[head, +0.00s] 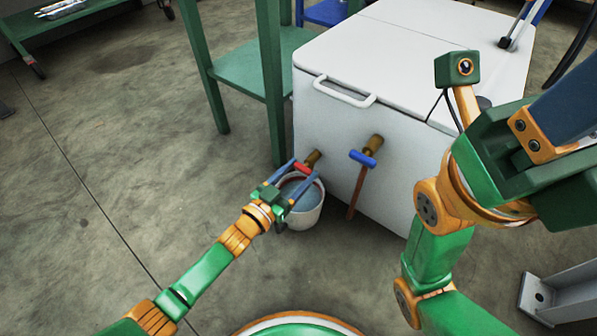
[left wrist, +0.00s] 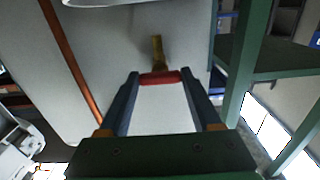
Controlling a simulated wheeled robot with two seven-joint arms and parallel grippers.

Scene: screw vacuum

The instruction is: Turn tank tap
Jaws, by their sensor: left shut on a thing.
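The white tank (head: 345,145) has two brass taps low on its front, one with a red handle (head: 302,168) and one with a blue handle (head: 363,158). My left gripper (head: 304,169) is at the red tap, above a white bucket (head: 305,213). In the left wrist view its two blue fingers (left wrist: 160,80) are shut on the red handle (left wrist: 160,77), one at each end, with the brass spout (left wrist: 157,52) behind. My right gripper (head: 560,125) is large and close at the right edge, partly cut off; its fingertips are out of frame.
The bucket stands on the floor under the red tap and holds bluish liquid. A brown pipe (head: 356,192) runs down below the blue tap. A green table (head: 245,73) stands left of the tank. The concrete floor (head: 110,150) at left is clear.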

